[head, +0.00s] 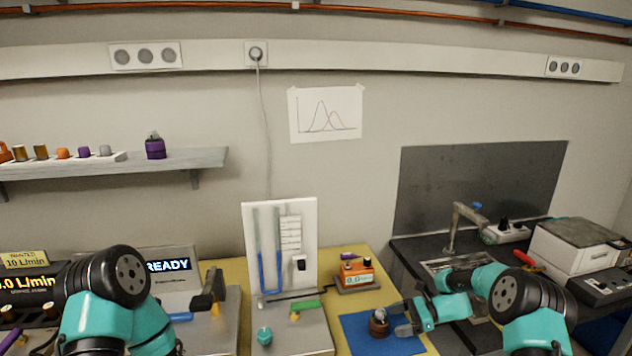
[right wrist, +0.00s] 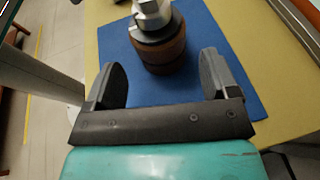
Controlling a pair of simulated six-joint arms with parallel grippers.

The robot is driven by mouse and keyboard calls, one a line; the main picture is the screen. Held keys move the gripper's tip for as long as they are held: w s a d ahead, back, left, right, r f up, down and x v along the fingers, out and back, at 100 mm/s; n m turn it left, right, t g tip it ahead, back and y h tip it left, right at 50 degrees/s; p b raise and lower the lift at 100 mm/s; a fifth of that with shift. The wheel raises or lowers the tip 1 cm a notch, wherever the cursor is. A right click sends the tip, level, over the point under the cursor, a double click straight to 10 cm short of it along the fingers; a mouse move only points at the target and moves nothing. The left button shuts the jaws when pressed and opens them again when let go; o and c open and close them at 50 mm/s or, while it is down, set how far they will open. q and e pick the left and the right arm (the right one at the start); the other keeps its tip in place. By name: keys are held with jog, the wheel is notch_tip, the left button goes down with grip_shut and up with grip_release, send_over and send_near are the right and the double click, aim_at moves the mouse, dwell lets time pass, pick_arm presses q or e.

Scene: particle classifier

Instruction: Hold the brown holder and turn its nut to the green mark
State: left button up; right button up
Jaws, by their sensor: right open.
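The brown holder (head: 379,327) stands upright on a blue mat (head: 357,341) at the front right of the yellow table. It has a grey metal nut (right wrist: 151,17) on top, cut off by the upper edge of the right wrist view. The holder's brown body (right wrist: 163,54) shows there beyond and between my right fingers. My right gripper (head: 400,318) is open, just right of the holder; its two fingers (right wrist: 164,80) are apart with nothing between their tips. I see no green mark on the holder.
Left of the mat, a grey base (head: 304,340) carries a white panel with blue tubes (head: 270,265). An orange box with a display (head: 357,273) stands behind the mat. A dark bench with a sink and tap (head: 455,225) lies to the right.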

aim_at(383, 323)
jog(key=shift+x, duration=2.45)
jog(key=c, duration=1.2)
